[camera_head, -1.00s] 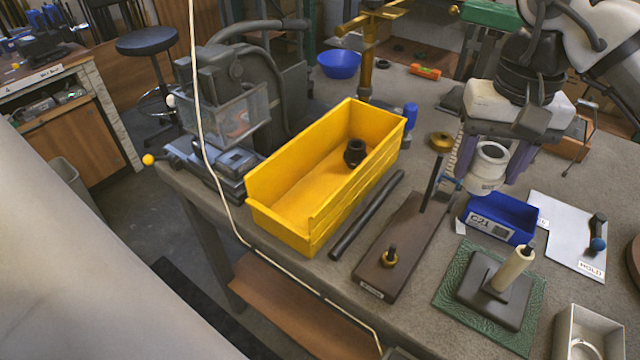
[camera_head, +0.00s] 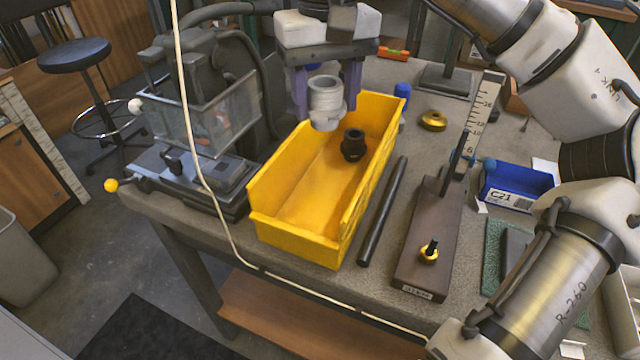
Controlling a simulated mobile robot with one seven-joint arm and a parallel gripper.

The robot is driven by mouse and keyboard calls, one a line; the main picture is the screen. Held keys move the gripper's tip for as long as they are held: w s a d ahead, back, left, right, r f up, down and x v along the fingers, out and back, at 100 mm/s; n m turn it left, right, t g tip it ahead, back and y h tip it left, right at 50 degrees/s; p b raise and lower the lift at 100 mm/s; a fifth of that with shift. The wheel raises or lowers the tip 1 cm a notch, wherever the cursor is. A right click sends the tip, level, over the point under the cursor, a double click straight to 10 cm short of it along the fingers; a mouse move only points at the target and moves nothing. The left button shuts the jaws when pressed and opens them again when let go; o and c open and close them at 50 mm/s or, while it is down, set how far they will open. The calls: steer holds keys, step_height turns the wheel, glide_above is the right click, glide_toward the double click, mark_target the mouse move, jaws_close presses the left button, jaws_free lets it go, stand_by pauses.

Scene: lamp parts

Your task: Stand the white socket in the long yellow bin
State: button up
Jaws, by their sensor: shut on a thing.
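The white socket (camera_head: 325,100) is a threaded cylinder, held roughly upright between the purple fingers of my gripper (camera_head: 325,92). My gripper is shut on it. The socket hangs above the long yellow bin (camera_head: 277,212), over its far half as seen here. A gap between socket and bin floor seems to remain, but its height is hard to tell. A black socket (camera_head: 353,145) stands inside the bin near its right wall, just right of the white socket. The bin's near part is empty.
A dark rod (camera_head: 382,212) lies along the bin's right side. Right of it are a brown stand (camera_head: 424,240) with upright post and scale, and a blue C21 bin (camera_head: 515,187). A grey machine with a clear guard (camera_head: 205,115) stands left. A pale cord crosses in front.

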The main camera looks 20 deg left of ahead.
steer(key=shift+s+a+f, duration=0.1)
steer(key=shift+a, duration=0.3)
steer(key=shift+a+f, duration=0.1)
steer(key=shift+f, duration=0.2)
glide_above(319, 218)
step_height(319, 218, down, 19)
steer(key=shift+f, duration=0.1)
steer(key=shift+f+b, duration=0.25)
steer(key=shift+b, duration=0.15)
steer(key=o, duration=1.1)
steer(key=shift+r, duration=0.1)
steer(key=shift+r, duration=0.1)
